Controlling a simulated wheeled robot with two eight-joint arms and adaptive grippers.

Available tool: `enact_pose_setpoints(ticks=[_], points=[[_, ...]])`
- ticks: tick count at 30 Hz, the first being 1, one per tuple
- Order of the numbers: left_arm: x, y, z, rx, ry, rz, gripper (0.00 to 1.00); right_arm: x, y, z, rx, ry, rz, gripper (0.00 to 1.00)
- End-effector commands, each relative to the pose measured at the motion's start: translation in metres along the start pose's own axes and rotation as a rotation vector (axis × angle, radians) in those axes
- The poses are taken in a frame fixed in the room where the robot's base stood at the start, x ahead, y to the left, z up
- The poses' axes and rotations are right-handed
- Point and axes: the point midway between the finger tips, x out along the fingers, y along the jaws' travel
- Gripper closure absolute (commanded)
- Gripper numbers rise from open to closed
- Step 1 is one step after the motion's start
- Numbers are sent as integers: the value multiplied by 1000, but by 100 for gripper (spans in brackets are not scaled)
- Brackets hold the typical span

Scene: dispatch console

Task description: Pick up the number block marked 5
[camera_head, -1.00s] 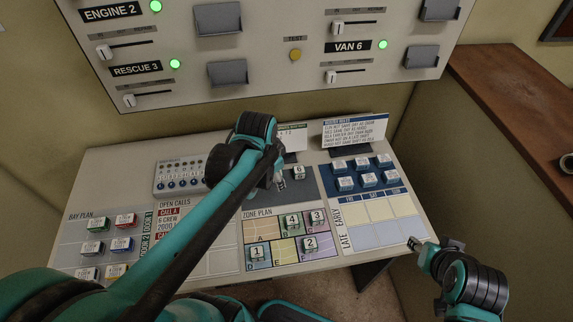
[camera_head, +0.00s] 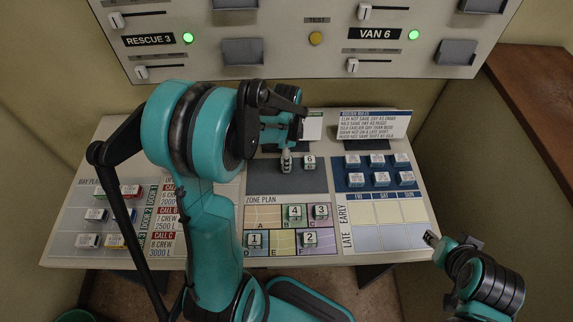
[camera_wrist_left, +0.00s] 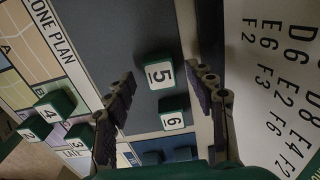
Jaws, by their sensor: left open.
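The number block marked 5 (camera_wrist_left: 160,73) is white-faced with dark green sides and sits on the grey panel of the console. In the left wrist view it shows between the two fingers of my open left gripper (camera_wrist_left: 163,78), with gaps on both sides; I cannot tell how far above it the fingers are. In the head view my left gripper (camera_head: 287,158) is over the grey panel and I cannot make out block 5 there. The block marked 6 (camera_head: 309,161) stands just right of the gripper; it also shows in the wrist view (camera_wrist_left: 172,118).
Blocks 1 (camera_head: 255,240), 2 (camera_head: 310,238), 3 (camera_head: 320,212) and 4 (camera_head: 294,213) stand on the zone plan (camera_head: 263,213). Several name blocks sit on the blue panel (camera_head: 343,180) at right. A rule card (camera_head: 375,124) stands behind. A wall panel rises beyond the console.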

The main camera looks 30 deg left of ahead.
Motion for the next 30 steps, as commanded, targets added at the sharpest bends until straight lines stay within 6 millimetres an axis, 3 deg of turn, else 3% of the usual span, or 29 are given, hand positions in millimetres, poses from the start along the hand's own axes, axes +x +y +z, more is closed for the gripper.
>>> enact_pose_setpoints(ticks=[3,10,11,15,16,30], points=[[19,0,0,0,0,0,45,7,0,5,0,0,0,60],[20,0,0,-1,0,0,45,6,0,5,0,0,0,60],[20,0,0,-1,0,0,50,6,0,4,0,0,0,60],[20,0,0,-1,0,0,87,6,0,5,0,0,0,60],[20,0,0,-1,0,-1,92,6,0,5,0,0,0,60],[11,0,0,-1,0,-1,92,3,0,2,0,0,0,60]])
